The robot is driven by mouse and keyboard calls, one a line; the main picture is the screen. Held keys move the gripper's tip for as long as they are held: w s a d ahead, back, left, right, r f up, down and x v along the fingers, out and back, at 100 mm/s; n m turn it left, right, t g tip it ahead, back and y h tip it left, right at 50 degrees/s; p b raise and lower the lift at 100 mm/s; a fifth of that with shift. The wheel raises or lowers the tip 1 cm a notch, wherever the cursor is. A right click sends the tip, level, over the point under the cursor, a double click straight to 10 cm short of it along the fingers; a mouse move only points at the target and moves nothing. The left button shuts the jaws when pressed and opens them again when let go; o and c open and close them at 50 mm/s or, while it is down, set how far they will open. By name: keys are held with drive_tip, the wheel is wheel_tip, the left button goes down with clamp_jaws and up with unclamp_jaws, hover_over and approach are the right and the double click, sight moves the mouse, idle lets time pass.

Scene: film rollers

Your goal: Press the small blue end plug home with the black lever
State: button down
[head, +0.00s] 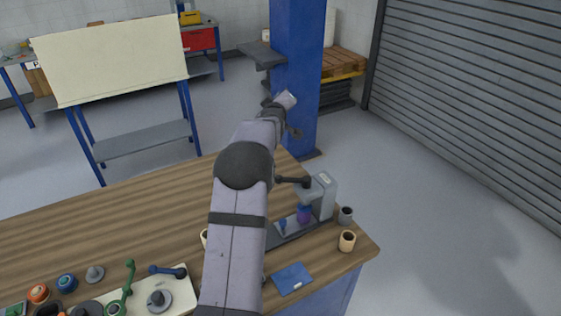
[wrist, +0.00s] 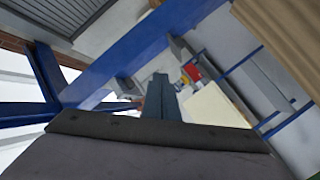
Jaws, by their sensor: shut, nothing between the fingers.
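A grey lever press (head: 323,197) stands near the right end of the wooden table. Its black lever (head: 292,180) sticks out to the left at the top, with a dark round knob at the press side. Below the press head is a small blue-purple piece (head: 304,214); a smaller blue piece (head: 283,226) stands left of it on the base. Which is the end plug, and how deep it sits, I cannot tell. My gripper (wrist: 160,80) is shut and empty, pointing out into the room. In the head view my arm reaches up beyond the press, apart from the lever.
A blue flat pad (head: 293,279) lies in front. Rollers and a green-handled tool (head: 128,285) crowd the front left. The back left table is clear. A blue column (head: 297,70) rises behind.

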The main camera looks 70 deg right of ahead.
drive_tip(key=s+a+f+m+g+y, duration=0.1)
drive_tip(key=s+a+f+m+y, duration=0.1)
drive_tip(key=a+m+y, duration=0.3)
drive_tip(key=s+a+f+m+g+y, duration=0.2)
drive_tip(key=a+f+m+y, duration=0.2)
drive_tip(key=a+m+y, duration=0.2)
drive_tip(key=a, duration=0.2)
drive_tip(key=shift+s+a+f+y, duration=0.2)
drive_tip(key=shift+s+a+y, duration=0.1)
drive_tip(key=shift+s+a, duration=0.1)
